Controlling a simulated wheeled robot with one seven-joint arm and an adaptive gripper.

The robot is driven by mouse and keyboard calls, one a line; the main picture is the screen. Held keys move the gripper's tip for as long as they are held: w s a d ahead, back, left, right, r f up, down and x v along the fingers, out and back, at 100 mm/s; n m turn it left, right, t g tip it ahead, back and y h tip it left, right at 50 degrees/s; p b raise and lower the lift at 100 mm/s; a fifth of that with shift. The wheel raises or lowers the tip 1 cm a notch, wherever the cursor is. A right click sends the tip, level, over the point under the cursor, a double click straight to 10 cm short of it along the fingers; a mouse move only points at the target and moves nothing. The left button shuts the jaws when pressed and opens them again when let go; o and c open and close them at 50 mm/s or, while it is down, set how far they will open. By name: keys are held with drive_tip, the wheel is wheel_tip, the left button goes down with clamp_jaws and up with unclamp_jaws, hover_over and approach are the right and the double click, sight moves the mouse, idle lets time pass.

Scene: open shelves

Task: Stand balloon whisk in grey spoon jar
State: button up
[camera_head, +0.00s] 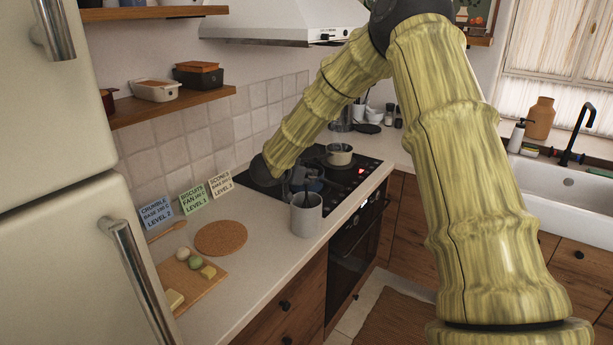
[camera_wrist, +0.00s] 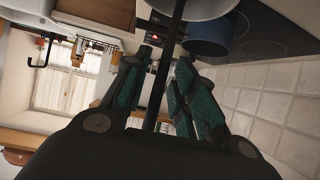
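The grey spoon jar (camera_head: 306,216) stands upright on the counter beside the cooktop, with a dark utensil handle (camera_head: 307,192) rising from it. No whisk wires are clear in either view. In the wrist view a thin dark rod (camera_wrist: 172,50) passes between the fingers of my gripper (camera_wrist: 166,62); I cannot tell whether it is the balloon whisk's handle. The fingers stand apart, with gaps seeming to show on both sides of the rod. In the head view my gripper is mostly hidden, by the cooktop just left of and behind the jar.
A blue pot (camera_wrist: 208,38) and a lighter pot (camera_head: 339,155) sit on the cooktop (camera_head: 352,180). The fridge (camera_head: 65,240) bounds the left side.

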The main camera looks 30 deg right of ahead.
idle(0.3)
drive_tip(key=v, duration=1.2)
idle(0.6)
